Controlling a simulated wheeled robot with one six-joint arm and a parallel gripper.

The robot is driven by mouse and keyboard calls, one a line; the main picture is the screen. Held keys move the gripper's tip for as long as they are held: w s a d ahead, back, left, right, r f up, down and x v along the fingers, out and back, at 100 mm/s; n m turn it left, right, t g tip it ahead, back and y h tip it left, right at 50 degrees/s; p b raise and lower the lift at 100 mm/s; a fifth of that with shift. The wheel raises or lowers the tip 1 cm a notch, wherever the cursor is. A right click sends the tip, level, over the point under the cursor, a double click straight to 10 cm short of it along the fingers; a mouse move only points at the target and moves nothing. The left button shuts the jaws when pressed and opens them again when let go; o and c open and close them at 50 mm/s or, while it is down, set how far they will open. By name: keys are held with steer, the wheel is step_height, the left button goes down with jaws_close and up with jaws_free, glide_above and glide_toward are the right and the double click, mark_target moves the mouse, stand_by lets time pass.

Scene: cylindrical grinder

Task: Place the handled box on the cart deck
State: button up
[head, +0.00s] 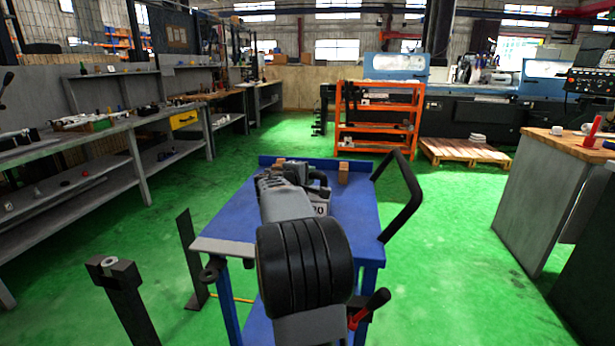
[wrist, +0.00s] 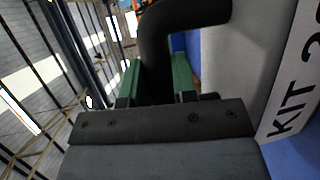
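The handled box (head: 321,210) is mostly hidden behind my arm in the head view; part of its white label shows over the cart deck. In the wrist view its grey side (wrist: 247,65), a "KIT" label and its thick black handle (wrist: 180,22) show close up. My gripper (wrist: 157,78) has its green fingers on both sides of the handle, closed against it. It also shows in the head view (head: 305,174), low over the deck. The blue cart deck (head: 358,212) lies under the box. I cannot tell whether the box touches it.
Small wooden blocks (head: 343,172) stand at the deck's far edge. A black cart handle (head: 404,200) rises at the right. A dark post (head: 122,295) stands front left. An orange rack (head: 378,118) and a wood-topped cabinet (head: 545,190) stand beyond open green floor.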

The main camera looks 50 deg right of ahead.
steer(key=o, duration=0.4)
steer(key=shift+r, duration=0.1)
steer(key=shift+a+r, duration=0.1)
steer(key=p+v, duration=0.1)
steer(key=v, duration=1)
steer(key=shift+s+a, duration=0.1)
steer(key=shift+a, duration=0.25)
